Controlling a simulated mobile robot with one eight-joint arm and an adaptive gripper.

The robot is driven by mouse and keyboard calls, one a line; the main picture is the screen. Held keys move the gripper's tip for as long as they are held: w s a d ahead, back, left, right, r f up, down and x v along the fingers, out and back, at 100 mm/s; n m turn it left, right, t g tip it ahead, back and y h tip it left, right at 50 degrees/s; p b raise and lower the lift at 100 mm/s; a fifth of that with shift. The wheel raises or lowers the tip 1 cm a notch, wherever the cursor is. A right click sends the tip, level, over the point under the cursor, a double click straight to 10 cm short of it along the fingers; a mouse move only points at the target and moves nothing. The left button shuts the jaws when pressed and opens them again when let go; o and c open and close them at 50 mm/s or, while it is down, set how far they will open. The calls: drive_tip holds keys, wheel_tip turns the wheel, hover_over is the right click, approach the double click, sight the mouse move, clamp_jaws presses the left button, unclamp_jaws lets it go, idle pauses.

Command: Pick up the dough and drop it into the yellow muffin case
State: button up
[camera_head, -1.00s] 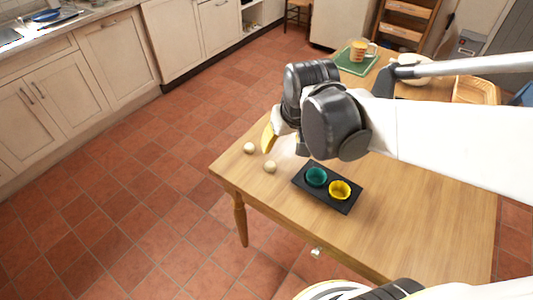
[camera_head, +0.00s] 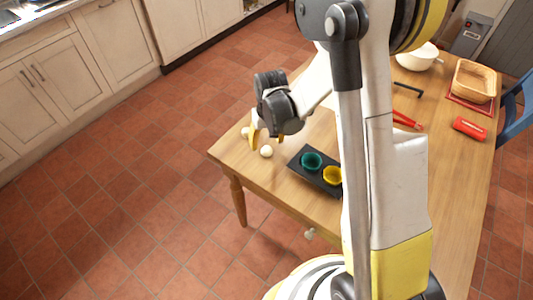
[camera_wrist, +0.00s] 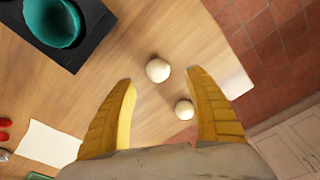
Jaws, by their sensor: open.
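Two pale round dough balls lie on the wooden table (camera_head: 240,172) near its left corner. One dough ball (camera_head: 266,151) is nearer the tray; the other dough ball (camera_head: 245,132) is partly behind my gripper (camera_head: 265,142). In the wrist view the first ball (camera_wrist: 158,70) is just beyond the fingertips and the second ball (camera_wrist: 184,109) is between the yellow fingers. My gripper is open and empty, above the table. The yellow muffin case (camera_head: 332,176) sits in a black tray (camera_head: 321,182), partly hidden by my arm. The teal case (camera_head: 312,161) is beside it, also visible in the wrist view (camera_wrist: 52,22).
A white bowl (camera_head: 417,57), a wicker basket (camera_head: 474,81), a red object (camera_head: 469,128) and red-handled tool (camera_head: 406,120) are farther back on the table. The table edge is close beside the dough balls.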

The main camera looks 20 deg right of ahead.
sight(267, 148)
drive_tip(key=f+b, duration=0.1)
drive_tip(key=f, duration=0.1)
drive_tip(key=f+b, duration=0.1)
drive_tip(key=f, duration=0.1)
drive_tip(key=w+f+b, duration=0.1)
drive_tip(key=shift+d+f, duration=0.2)
drive_tip(key=shift+f, duration=0.2)
drive_tip(key=shift+s+r, duration=0.1)
drive_tip(key=shift+r, duration=0.05)
drive_tip(key=c, duration=1.2)
